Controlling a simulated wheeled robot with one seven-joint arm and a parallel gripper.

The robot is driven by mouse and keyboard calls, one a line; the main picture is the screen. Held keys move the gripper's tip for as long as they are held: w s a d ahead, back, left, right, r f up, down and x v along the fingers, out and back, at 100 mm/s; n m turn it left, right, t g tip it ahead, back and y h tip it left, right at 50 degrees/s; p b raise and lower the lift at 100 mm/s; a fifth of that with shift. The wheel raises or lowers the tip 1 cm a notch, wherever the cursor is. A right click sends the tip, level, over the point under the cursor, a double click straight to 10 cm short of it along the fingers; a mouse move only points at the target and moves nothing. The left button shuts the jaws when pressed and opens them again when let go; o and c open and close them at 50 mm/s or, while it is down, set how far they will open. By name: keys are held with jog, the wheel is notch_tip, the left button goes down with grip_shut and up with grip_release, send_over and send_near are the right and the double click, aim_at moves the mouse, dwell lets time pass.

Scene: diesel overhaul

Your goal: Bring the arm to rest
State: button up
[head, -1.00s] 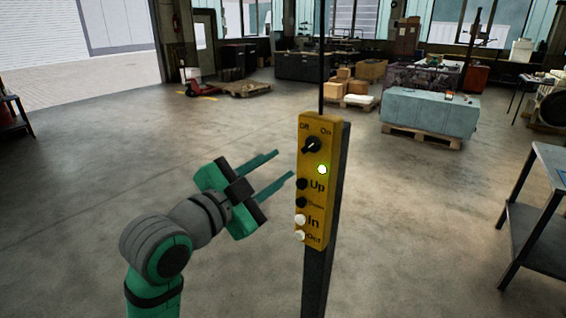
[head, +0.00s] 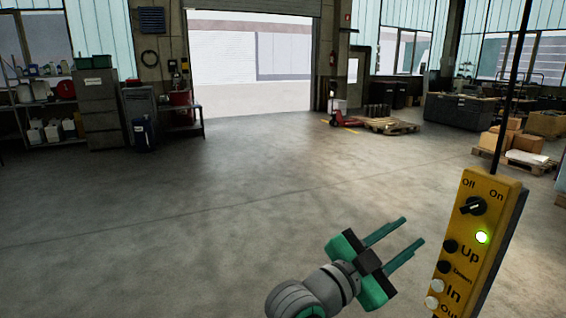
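My gripper (head: 413,238) is in the lower right of the head view, with green fingers spread apart and nothing between them. Its fingers point up and to the right, toward the yellow control box (head: 474,245). A gap shows between the fingertips and the box in the picture. The box hangs or stands on a dark post and carries a rotary Off/On knob, a lit green lamp and buttons marked Up, Down, In and Out. The lower part of my arm is cut off by the bottom edge.
Bare concrete floor (head: 190,220) lies open to the left and ahead. Shelves with containers (head: 45,100) and a grey cabinet (head: 98,105) stand at the far left. An open doorway (head: 255,65) is at the back. Pallets (head: 388,127) and boxes (head: 525,140) stand at the back right.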

jog(key=s+a+f+n+t+y, duration=0.2)
jog(key=a+f+n+t+y, duration=0.25)
jog(key=f, duration=0.55)
jog(key=s+a+f+n+t+y, duration=0.1)
jog(key=s+a+f+n+y, duration=0.15)
jog(key=a+f+n, duration=0.55)
jog(key=s+a+f+n+t+y, duration=0.1)
jog(key=f+n+t+y, duration=0.3)
jog(key=f, duration=0.9)
jog(key=s+a+f+n+g+y, duration=0.1)
jog(key=s+a+f+y, duration=0.15)
jog(key=s+f, duration=0.35)
jog(key=s+a+f+n+g+y, duration=0.2)
jog(key=s+a+f, duration=0.2)
jog(key=s, duration=0.4)
jog(key=s+a, duration=0.2)
jog(key=s, duration=0.6)
jog(key=s+a+m+y, duration=0.1)
jog(key=s+a, duration=0.1)
jog(key=s, duration=0.6)
jog(key=shift+s+f+g, duration=0.35)
jog(key=shift+g, duration=0.1)
